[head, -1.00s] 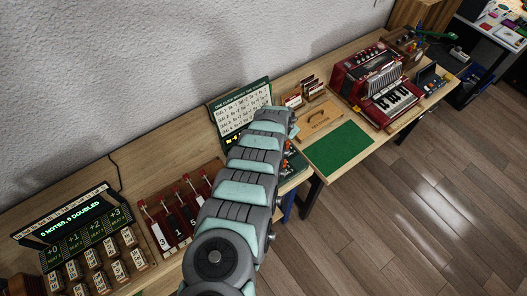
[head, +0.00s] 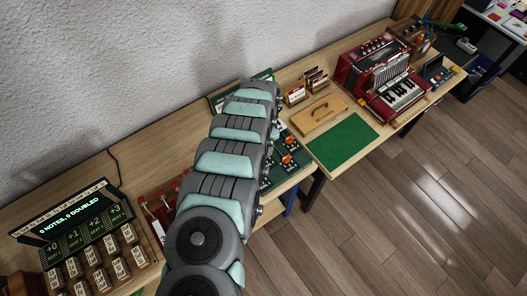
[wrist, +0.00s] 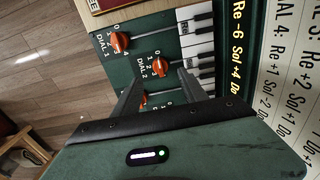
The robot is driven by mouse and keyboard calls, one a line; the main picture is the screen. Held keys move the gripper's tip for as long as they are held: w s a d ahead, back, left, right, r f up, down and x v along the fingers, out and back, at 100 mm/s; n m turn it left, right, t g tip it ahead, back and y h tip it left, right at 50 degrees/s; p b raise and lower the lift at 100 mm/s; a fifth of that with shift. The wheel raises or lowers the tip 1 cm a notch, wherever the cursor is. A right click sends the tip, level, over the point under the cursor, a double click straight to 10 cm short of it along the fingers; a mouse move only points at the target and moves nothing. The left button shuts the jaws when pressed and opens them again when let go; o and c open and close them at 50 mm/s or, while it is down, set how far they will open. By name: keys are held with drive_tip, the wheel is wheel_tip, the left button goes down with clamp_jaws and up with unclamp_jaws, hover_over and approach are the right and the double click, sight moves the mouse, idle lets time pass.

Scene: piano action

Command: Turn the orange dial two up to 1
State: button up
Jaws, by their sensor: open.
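The orange dial two (wrist: 160,67) sits on a dark green panel (wrist: 140,52) in the wrist view, beside its printed 0, 1, 2 scale and DIAL 2 label. I cannot tell clearly which number it points at. My gripper (wrist: 158,86) is open and empty. Its fingertips are near dial two, which shows just beyond them; I cannot tell whether they touch. Orange dial one (wrist: 119,41) is further up and left. Another orange knob (wrist: 143,104) is partly hidden behind the left finger. In the head view, orange dials (head: 286,159) show right of my arm, which hides my gripper.
White and black keys (wrist: 197,45) and a lettered board (wrist: 262,60) lie right of the dials in the wrist view. In the head view, a wooden box (head: 319,113), green mat (head: 342,143) and red accordion (head: 385,80) stand to the right. Red-tipped levers (head: 163,200) are left.

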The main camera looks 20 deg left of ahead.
wheel_tip(320, 180, down, 3)
drive_tip(key=shift+d, duration=0.1)
drive_tip(key=shift+f+b, duration=1.05)
drive_tip(key=shift+f, duration=0.5)
drive_tip(key=shift+c, duration=0.4)
clamp_jaws()
